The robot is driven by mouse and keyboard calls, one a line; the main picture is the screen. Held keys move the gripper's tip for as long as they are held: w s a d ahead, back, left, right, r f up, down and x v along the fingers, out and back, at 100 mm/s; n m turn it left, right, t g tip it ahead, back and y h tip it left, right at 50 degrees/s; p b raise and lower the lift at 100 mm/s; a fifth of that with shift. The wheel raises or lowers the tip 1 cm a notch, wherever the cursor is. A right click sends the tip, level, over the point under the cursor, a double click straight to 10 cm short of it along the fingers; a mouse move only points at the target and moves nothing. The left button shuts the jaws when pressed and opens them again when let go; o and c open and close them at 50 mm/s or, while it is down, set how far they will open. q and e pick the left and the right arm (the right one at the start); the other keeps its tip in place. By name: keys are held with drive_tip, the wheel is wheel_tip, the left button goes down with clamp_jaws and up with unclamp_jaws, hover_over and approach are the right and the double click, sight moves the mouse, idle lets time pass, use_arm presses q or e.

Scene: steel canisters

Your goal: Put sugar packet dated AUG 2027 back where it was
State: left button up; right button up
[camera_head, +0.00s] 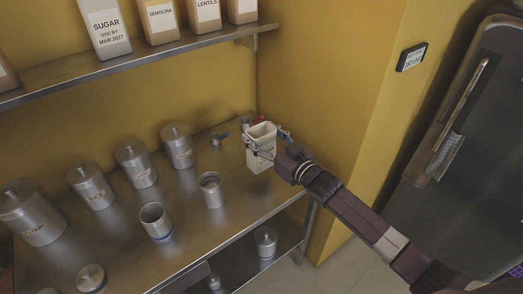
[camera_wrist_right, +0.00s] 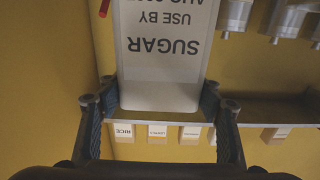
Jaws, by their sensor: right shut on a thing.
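The sugar packet (camera_head: 260,160) is white and upright over the right end of the steel bench. I cannot tell if its base touches the bench. In the right wrist view the packet (camera_wrist_right: 160,70) appears upside down, with "SUGAR USE BY AUG" readable and the year cut off by the frame edge. My right gripper (camera_head: 268,146) is shut on its sides; its fingers also show in the right wrist view (camera_wrist_right: 160,100). Another sugar packet (camera_head: 106,30), marked MAR 2027, stands on the wall shelf (camera_head: 140,60). My left gripper is not in view.
Semolina (camera_head: 161,22) and lentils (camera_head: 204,14) packets share the shelf. Lidded canisters (camera_head: 137,164) line the bench's back. Two open canisters (camera_head: 212,190) (camera_head: 157,222) stand nearer the front. A small red thing (camera_head: 259,119) is behind the held packet. A dark fridge (camera_head: 460,130) is at right.

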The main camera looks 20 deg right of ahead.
drive_tip(key=shift+f, duration=3.25)
drive_tip(key=shift+f, duration=0.15)
drive_tip(key=o, duration=1.7)
drive_tip(key=shift+s+r, duration=0.1)
drive_tip(key=shift+r, duration=0.1)
drive_tip(key=b+v, duration=0.1)
drive_tip(key=v, duration=1.1)
